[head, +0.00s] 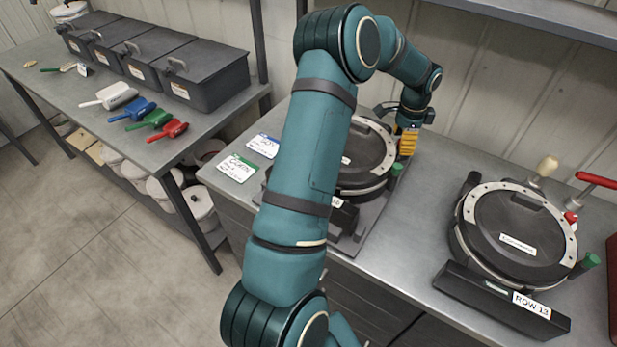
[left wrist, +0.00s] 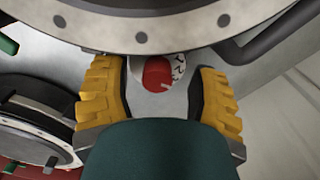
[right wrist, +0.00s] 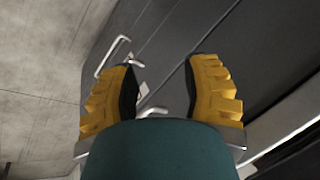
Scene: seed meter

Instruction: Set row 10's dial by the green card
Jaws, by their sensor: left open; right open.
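The row meter (head: 362,160) on the bench is partly hidden behind my left arm, and its row label (head: 335,202) is only partly readable. The green card (head: 237,168) lies on the bench to its left; its small writing is unclear. My left gripper (head: 407,148) is at the far right side of this meter, pointing down. In the left wrist view, a red dial knob (left wrist: 157,72) with a white marked ring (left wrist: 178,66) lies between the open yellow fingers, apart from both. My right gripper (right wrist: 160,70) is open and empty, near grey drawer fronts with handles.
A blue card (head: 263,146) lies beside the green card. The row 13 meter (head: 518,235) stands to the right, with a red-handled tool (head: 597,180) behind it. A side table at left holds scoops (head: 140,110) and black bins (head: 200,75).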

